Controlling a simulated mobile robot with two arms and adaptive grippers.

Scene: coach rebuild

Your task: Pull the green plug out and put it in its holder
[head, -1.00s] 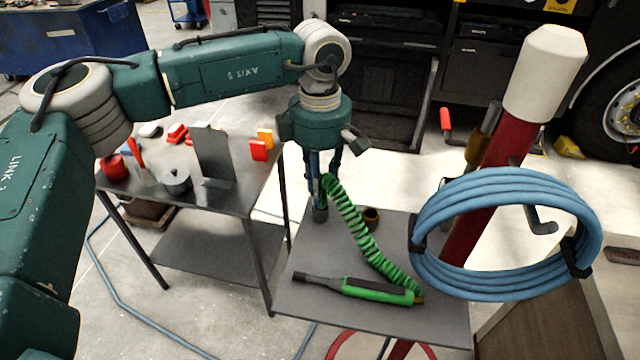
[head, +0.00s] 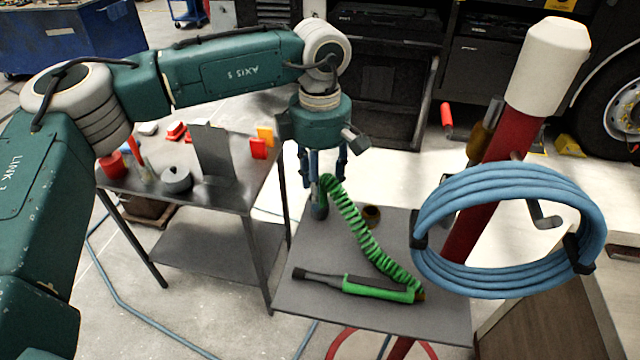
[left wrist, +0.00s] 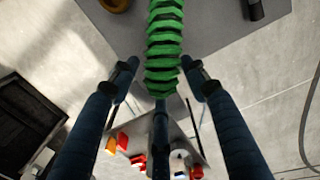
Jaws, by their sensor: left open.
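A green coiled hose (head: 352,228) rises from the small grey table to a green end (head: 326,184) at a grey socket (head: 318,208) near the table's back left corner. Whether this end is fully seated I cannot tell. My left gripper (head: 323,180) points down just above it, with its fingers spread and apart. In the left wrist view, the coil (left wrist: 163,50) runs between the tips of my left gripper (left wrist: 160,83), which hold nothing visible. My right gripper is not in view.
A green-and-black tool (head: 378,289) lies at the small table's front (head: 310,312). A red post (head: 490,180) carries a blue hose coil (head: 508,284) at the right. A second table (head: 235,198) with a grey upright plate (head: 210,152) and red items stands at the left.

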